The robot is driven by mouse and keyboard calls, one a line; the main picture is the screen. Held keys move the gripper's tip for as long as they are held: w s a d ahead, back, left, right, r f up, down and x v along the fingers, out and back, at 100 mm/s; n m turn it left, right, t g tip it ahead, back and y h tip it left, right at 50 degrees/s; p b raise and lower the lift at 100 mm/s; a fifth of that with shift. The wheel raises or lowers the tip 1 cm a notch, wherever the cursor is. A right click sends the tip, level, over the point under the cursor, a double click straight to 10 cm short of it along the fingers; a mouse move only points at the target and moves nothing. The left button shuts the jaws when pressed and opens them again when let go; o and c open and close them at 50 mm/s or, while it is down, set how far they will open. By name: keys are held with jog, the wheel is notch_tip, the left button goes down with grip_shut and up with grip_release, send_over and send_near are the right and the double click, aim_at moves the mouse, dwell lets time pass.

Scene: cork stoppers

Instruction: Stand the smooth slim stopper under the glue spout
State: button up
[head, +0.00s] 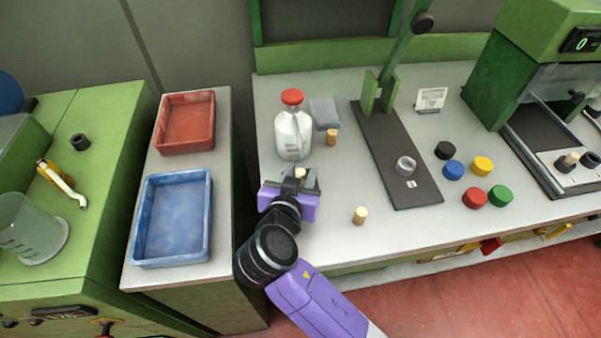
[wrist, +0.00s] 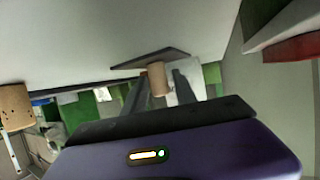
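A smooth-looking slim cork stopper (wrist: 157,80) is between my gripper's (wrist: 161,80) two fingers in the wrist view. The fingers are apart, with a small gap showing at the right. Its pale top (head: 300,173) shows at my gripper (head: 301,181) in the head view. A wider, speckled stopper (wrist: 15,107) is at the left of the wrist view. Other stoppers stand on the bench: a brown one (head: 332,137) by the grey pad and a pale-topped one (head: 360,215) near the front. A green stand (head: 392,75) rises behind a dark base plate (head: 383,140); I cannot make out a spout.
A red-capped bottle (head: 292,135) stands just behind my gripper. A grey pad (head: 323,108) lies beside it. A metal ring (head: 405,165) sits on the dark plate. Several coloured discs (head: 481,166) lie to its right. Red (head: 185,145) and blue (head: 146,230) trays are at left.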

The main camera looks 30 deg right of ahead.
jog(key=shift+o, duration=0.3)
jog(key=shift+r, duration=0.25)
jog(key=b+v, duration=0.1)
jog(key=v, duration=1.1)
jog(key=shift+f, duration=0.15)
jog(key=w+a+n+t+y, duration=0.2)
jog(key=a+n+t+y, duration=0.3)
jog(key=a+n+y, duration=0.45)
jog(key=s+d, duration=0.5)
jog(key=s, duration=0.4)
jog(key=s+d+f+m, duration=0.1)
jog(key=s+d, duration=0.5)
jog(key=s, duration=0.4)
jog(key=s+d+f, duration=0.1)
jog(key=s+d, duration=0.4)
jog(key=s, duration=0.4)
jog(key=shift+s+d+f+h, duration=0.2)
jog(key=shift+d+h, duration=0.1)
jog(key=shift+h, duration=0.15)
